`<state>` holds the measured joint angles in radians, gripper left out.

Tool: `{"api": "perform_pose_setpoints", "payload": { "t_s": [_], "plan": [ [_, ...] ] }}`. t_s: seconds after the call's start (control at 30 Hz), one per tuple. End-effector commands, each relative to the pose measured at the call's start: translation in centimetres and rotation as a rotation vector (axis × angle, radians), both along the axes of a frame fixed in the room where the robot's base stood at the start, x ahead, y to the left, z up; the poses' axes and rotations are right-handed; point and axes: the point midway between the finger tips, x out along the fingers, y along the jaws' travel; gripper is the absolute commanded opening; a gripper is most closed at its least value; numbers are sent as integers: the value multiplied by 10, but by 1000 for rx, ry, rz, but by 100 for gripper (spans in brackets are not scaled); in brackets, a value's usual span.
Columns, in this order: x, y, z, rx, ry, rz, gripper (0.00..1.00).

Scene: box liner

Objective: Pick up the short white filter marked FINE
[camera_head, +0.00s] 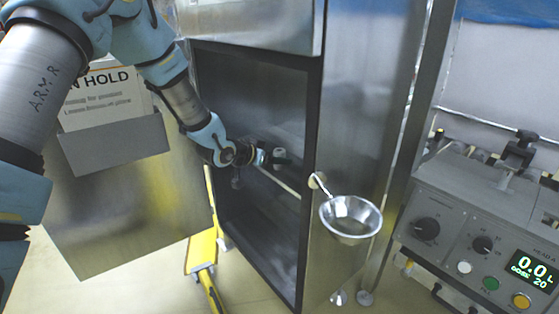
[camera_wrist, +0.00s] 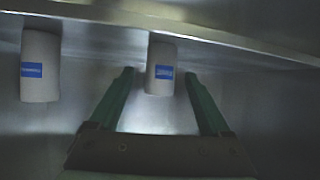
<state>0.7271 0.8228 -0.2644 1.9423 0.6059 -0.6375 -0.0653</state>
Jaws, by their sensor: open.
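Two white cylindrical filters with blue labels show in the wrist view. One filter (camera_wrist: 161,55) lies ahead of my gripper (camera_wrist: 158,76), in line with the space between its two green fingers. The other filter (camera_wrist: 40,80) is at the left, outside the fingers, and looks longer. The label print is too small and blurred to read, so I cannot tell which is marked FINE. My gripper is open and nothing is held. In the head view my gripper (camera_head: 262,156) reaches inside the open metal cabinet, with a small pale object (camera_head: 280,153) just past its tip.
The cabinet (camera_head: 365,110) has a dark-edged opening, and a metal ledge (camera_wrist: 240,43) crosses the wrist view. A steel bowl (camera_head: 350,228) hangs on the cabinet's right side. A control panel (camera_head: 455,215) stands at the right. An open door with a grey holder (camera_head: 115,147) is at the left.

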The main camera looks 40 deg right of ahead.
Motion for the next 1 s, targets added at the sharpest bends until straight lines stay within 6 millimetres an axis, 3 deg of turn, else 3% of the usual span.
{"api": "perform_pose_setpoints", "payload": {
  "t_s": [0.2, 0.47, 1.0],
  "plan": [
    [3, -21, -11, 0, 0, 1, 81],
    [3, -22, -12, 0, 1, 3, 80],
    [3, -22, -12, 0, 0, 1, 19]
  ]
}}
